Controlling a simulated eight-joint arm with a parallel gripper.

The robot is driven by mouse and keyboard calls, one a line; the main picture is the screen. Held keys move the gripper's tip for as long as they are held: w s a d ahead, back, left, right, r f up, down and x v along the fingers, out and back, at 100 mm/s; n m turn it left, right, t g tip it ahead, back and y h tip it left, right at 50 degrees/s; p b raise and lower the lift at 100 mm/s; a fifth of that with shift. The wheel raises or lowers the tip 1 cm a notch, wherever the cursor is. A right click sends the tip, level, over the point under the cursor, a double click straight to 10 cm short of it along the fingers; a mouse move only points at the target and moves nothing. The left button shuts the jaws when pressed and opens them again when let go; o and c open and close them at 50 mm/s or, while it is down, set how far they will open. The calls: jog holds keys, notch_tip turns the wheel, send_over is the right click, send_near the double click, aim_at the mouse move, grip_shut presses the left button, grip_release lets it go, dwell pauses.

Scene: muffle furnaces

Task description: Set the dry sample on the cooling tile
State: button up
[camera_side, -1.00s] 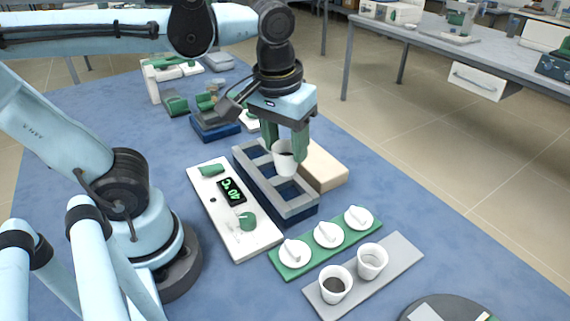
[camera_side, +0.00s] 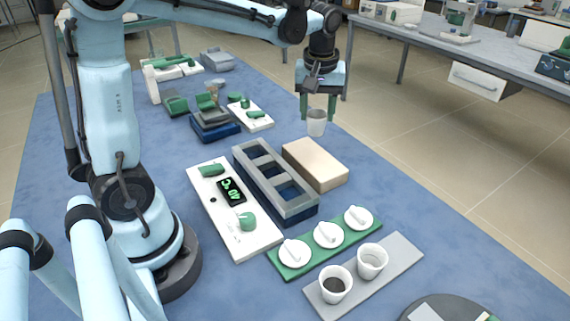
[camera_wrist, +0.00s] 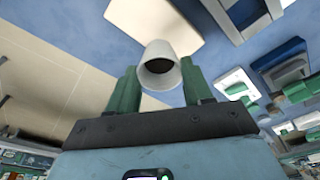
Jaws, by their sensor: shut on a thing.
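My gripper (camera_side: 317,112) is shut on a small white cup (camera_side: 316,124). It holds the cup in the air behind the beige block (camera_side: 315,165), near the far right table edge. In the wrist view the cup (camera_wrist: 159,66) sits between the green fingers, its dark inside visible; I cannot tell what it contains. The beige block, which looks like the cooling tile, is bare and lies right of the grey three-well rack (camera_side: 275,182). Two more white cups stand on a grey plate at the front: one with dark contents (camera_side: 335,284), one pale inside (camera_side: 371,262).
A white control panel (camera_side: 235,210) reading 40 °C lies left of the rack. A green strip (camera_side: 325,245) carries three white lids. A blue stand (camera_side: 214,127) and small green-and-white devices stand further back. The blue table is clear right of the beige block.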

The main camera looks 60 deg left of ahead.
aim_at(316, 134)
jog(key=shift+a+f, duration=0.1)
jog(key=shift+f, duration=2.85)
jog(key=shift+w+f, duration=0.1)
jog(key=shift+f, duration=0.15)
jog(key=shift+f, duration=0.25)
jog(key=o, duration=1.5)
jog(key=shift+r, duration=4)
